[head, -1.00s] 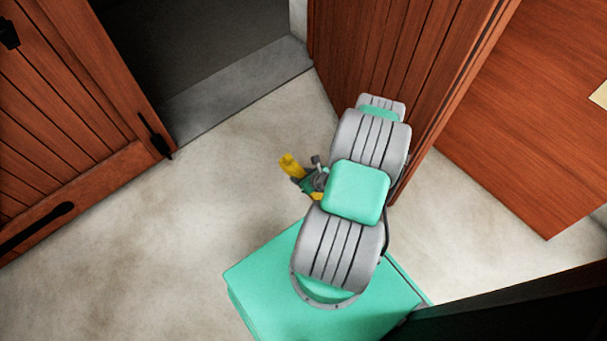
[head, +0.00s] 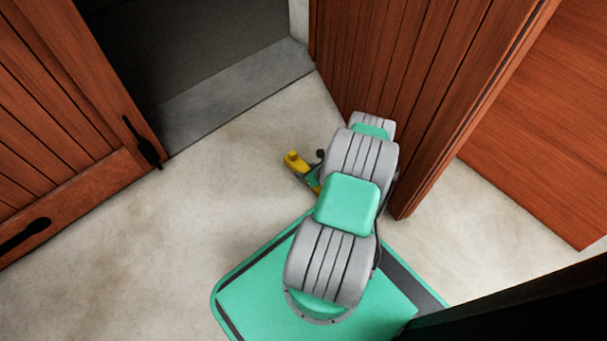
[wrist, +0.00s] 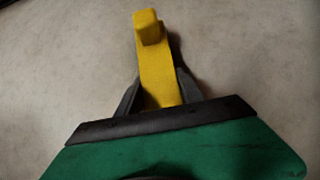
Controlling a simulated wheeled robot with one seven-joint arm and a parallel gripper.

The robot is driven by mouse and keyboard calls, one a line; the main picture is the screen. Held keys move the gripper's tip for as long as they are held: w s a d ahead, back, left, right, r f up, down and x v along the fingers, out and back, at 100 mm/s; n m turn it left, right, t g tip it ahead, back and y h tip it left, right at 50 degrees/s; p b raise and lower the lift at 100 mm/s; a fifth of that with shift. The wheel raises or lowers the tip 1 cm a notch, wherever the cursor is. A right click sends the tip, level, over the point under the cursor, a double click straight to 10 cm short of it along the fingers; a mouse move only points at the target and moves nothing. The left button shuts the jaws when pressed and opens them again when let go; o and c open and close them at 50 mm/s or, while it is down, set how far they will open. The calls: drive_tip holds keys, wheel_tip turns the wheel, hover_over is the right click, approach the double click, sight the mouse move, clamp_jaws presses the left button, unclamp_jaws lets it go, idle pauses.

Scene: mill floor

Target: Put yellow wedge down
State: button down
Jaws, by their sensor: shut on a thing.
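The yellow wedge (wrist: 156,65) is a long yellow piece with a raised block at its far end. In the wrist view it sticks out from between the two dark fingers of my gripper (wrist: 158,92), which is shut on it. Pale floor shows behind the wedge; I cannot tell how high it is above the floor. In the head view the wedge (head: 295,160) shows to the left of my arm, above the floor in the picture. My gripper (head: 313,178) is partly hidden there by my arm.
A wooden plank door (head: 60,130) stands open at the left, and another plank door (head: 410,80) stands close to the right of my arm. A dark doorway (head: 200,50) with a grey sill lies between them. Bare pale floor (head: 150,250) is free at the left and middle.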

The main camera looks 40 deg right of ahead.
drive_tip(key=shift+d+r, duration=0.15)
drive_tip(key=shift+d, duration=0.1)
drive_tip(key=c, duration=0.8)
unclamp_jaws()
drive_tip(key=shift+a, duration=0.1)
drive_tip(key=shift+o, duration=0.2)
